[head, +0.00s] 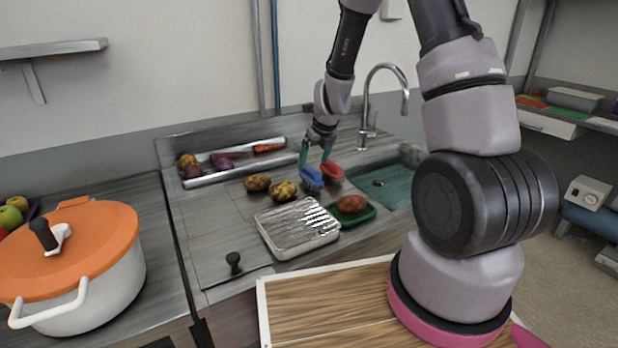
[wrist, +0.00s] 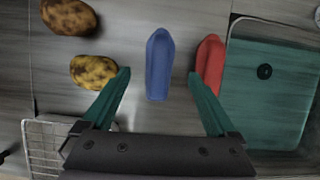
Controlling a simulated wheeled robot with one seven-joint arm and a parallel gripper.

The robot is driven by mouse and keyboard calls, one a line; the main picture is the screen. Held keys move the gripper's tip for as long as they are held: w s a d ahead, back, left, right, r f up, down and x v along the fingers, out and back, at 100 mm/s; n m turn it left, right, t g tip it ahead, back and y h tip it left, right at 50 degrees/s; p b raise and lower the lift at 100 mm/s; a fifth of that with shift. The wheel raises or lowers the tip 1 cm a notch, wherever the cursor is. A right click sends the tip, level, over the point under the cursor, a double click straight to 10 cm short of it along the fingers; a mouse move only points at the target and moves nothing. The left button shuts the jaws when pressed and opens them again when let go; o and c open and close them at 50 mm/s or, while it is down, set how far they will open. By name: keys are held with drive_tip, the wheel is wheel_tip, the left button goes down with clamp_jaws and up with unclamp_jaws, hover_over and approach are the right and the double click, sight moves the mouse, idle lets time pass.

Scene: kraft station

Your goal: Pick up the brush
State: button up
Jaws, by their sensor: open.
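A blue brush-like object (head: 311,179) lies on the grey counter, left of the sink. In the wrist view the blue object (wrist: 159,62) points up the picture and lies between the fingers. A similar red object (head: 331,172) lies just right of it; in the wrist view the red object (wrist: 210,62) is beside the right finger, partly covered by it. I cannot tell for certain which is the brush; no bristles show clearly. My gripper (wrist: 158,74) is open, its green fingers either side of the blue object with gaps. In the head view my gripper (head: 316,160) is low over both objects.
A plain potato (wrist: 69,16) and a spotted potato (wrist: 93,71) lie to the left. A metal rack tray (head: 296,228) and a green tray (head: 364,217) with a reddish potato (head: 350,204) are nearer. The sink (head: 392,187) and tap (head: 366,110) are right. An orange-lidded pot (head: 100,285) stands left.

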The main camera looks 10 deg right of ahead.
sight(311, 168)
drive_tip(key=x, duration=0.5)
drive_tip(key=shift+f, duration=0.15)
drive_tip(key=shift+s, duration=0.1)
clamp_jaws()
